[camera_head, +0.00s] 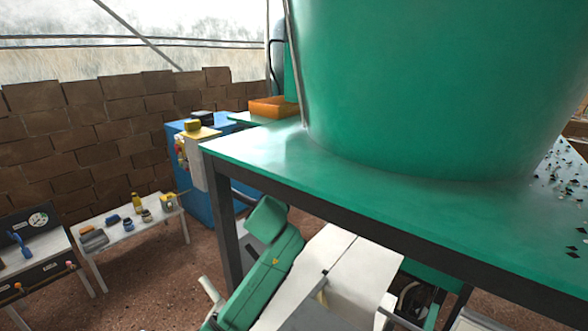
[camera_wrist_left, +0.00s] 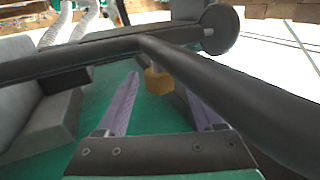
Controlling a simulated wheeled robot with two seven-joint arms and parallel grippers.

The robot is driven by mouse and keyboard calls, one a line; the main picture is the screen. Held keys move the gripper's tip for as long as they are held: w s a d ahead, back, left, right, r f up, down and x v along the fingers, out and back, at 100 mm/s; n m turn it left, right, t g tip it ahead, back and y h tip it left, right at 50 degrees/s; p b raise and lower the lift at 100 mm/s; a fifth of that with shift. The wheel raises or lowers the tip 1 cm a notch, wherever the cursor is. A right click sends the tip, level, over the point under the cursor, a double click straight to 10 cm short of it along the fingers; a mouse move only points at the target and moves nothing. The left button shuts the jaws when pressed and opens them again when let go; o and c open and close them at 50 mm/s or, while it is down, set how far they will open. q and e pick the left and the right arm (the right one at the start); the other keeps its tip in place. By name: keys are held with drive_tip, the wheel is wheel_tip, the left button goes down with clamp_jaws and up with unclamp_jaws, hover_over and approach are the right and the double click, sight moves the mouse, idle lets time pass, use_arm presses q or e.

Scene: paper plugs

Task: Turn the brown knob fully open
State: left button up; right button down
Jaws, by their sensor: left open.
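In the left wrist view, a small brown-tan block (camera_wrist_left: 158,82), which looks like the brown knob, shows below a dark bar. My left gripper (camera_wrist_left: 157,92) is open, with its two greyish-purple fingers pointing up the picture. The knob appears in the gap between the fingertips. I cannot tell whether it is between them in depth or beyond them, and I see no contact. The knob's upper part is partly hidden by the bar. In the head view I cannot make out the knob or either gripper's fingers. My right gripper is not in view.
Dark bars (camera_wrist_left: 225,85) cross close in front of the left wrist camera. In the head view, a large green tub (camera_head: 430,80) stands on a green-topped table (camera_head: 270,150) with dark legs. A low white table (camera_head: 130,232) with small items and a blue cabinet (camera_head: 198,200) stand at left.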

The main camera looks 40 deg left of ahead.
use_arm(q)
drive_tip(key=shift+w+a, duration=0.15)
drive_tip(key=shift+w, duration=0.2)
drive_tip(key=shift+f, duration=0.1)
clamp_jaws()
drive_tip(key=shift+f+b, duration=0.15)
drive_tip(key=shift+b, duration=0.2)
drive_tip(key=shift+f+n+g+y+b, duration=0.1)
drive_tip(key=shift+n+g+y+b, duration=0.2)
drive_tip(key=shift+n+y+b, duration=0.35)
drive_tip(key=shift+y, duration=0.25)
drive_tip(key=shift+r+g, duration=0.25)
drive_tip(key=shift+g, duration=0.05)
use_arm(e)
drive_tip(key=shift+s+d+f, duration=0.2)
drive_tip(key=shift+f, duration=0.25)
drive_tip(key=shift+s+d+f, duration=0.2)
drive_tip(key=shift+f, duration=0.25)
use_arm(q)
unclamp_jaws()
